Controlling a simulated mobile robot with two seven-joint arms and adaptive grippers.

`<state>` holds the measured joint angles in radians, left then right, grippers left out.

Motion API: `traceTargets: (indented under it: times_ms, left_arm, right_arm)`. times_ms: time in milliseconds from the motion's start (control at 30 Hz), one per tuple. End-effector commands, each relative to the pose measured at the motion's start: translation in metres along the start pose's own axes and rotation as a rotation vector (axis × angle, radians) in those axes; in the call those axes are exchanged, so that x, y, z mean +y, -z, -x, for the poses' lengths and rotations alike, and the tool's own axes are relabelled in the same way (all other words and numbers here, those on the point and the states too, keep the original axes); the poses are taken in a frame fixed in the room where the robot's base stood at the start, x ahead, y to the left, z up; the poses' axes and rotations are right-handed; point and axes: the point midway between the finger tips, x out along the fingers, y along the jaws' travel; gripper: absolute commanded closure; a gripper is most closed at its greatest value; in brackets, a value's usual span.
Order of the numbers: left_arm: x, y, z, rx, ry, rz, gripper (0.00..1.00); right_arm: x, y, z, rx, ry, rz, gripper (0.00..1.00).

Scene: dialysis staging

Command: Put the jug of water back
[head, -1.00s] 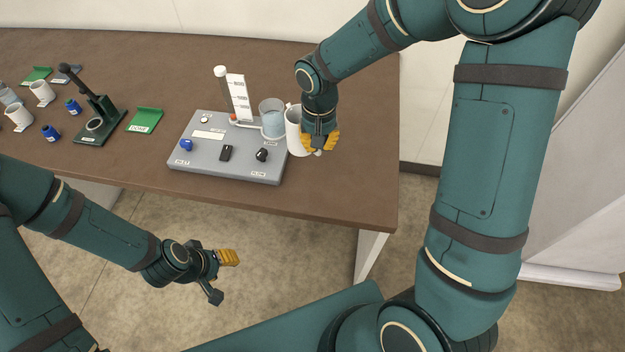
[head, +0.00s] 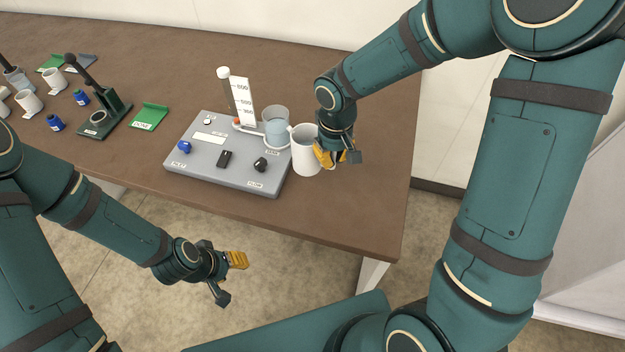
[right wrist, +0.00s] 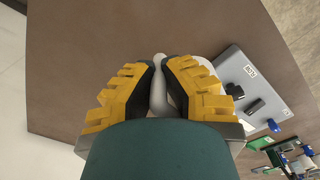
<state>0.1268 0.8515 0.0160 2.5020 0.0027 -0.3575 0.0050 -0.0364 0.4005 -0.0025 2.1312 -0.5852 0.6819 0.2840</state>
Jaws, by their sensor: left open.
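A white jug (head: 305,151) stands at the right edge of the grey device in the head view. Its inside contents cannot be made out. My right gripper (head: 338,158) is at the jug's right side, low beside it. In the right wrist view the pale handle of the jug (right wrist: 160,97) lies between the yellow-padded fingers of my right gripper (right wrist: 162,66). Whether the fingers press on it is not clear. My left gripper (head: 232,277) is open and empty, in front of the table and over the floor.
A grey device (head: 215,170) with knobs carries a clear cup (head: 276,122) and a white scale card (head: 243,98). A dark stand (head: 100,112), green cards (head: 149,116), blue-capped bottles (head: 55,123) and white mugs (head: 28,101) are at the left. The brown table (head: 378,205) is bare at right.

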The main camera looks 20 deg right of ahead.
Motion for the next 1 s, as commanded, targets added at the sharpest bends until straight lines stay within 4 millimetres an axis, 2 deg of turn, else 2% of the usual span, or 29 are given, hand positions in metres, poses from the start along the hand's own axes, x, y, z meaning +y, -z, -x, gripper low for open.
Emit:
traceTargets:
  times_ms: [33,200,300,600,867,1000]
  left_arm:
    - [-0.004,-0.003,-0.011,-0.004,0.000,-0.001,0.53]
    - [-0.009,-0.006,-0.021,-0.012,-0.001,-0.003,0.53]
    - [-0.010,-0.007,-0.025,-0.013,-0.001,-0.004,0.53]
    - [-0.014,-0.006,-0.037,-0.007,-0.001,-0.006,0.53]
    - [-0.016,-0.005,-0.041,-0.004,-0.001,-0.006,0.53]
    - [-0.018,-0.005,-0.047,-0.002,-0.001,-0.006,0.53]
  right_arm:
    - [0.003,0.002,0.000,0.007,-0.001,0.032,1.00]
    - [0.008,0.004,0.015,0.010,-0.002,0.130,1.00]
    - [0.009,0.004,0.015,0.008,-0.002,0.156,1.00]
    - [0.008,0.002,-0.031,0.006,-0.001,0.165,1.00]
    - [0.008,0.002,-0.048,0.007,-0.002,0.163,1.00]
    - [0.008,0.001,-0.067,0.006,-0.001,0.164,1.00]
